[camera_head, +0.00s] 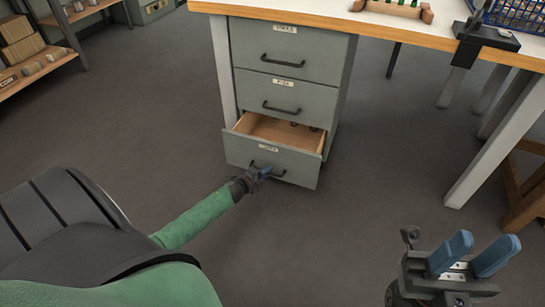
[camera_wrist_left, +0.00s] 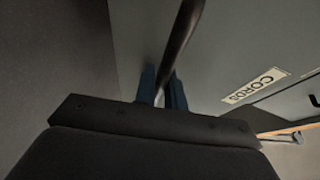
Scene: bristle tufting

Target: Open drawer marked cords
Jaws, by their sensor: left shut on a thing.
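The drawer marked CORDS (camera_head: 262,158) is the lowest of three in a grey cabinet under the workbench. It stands partly pulled out, with its wooden inside and some dark items showing. Its label (camera_wrist_left: 255,86) reads CORDS in the left wrist view. My left gripper (camera_head: 261,172) is at the drawer's dark handle (camera_head: 276,172). In the left wrist view its blue fingers (camera_wrist_left: 163,88) are shut around the handle bar (camera_wrist_left: 182,35). My right gripper (camera_head: 473,255) is open and empty at the lower right, apart from the cabinet.
The two upper drawers (camera_head: 287,52) are shut. The workbench (camera_head: 330,20) carries a wooden rack (camera_head: 393,8) and a blue crate (camera_head: 515,14); its leg (camera_head: 490,140) stands to the right. A shelf with boxes (camera_head: 22,45) is at the upper left. The floor before the drawer is clear.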

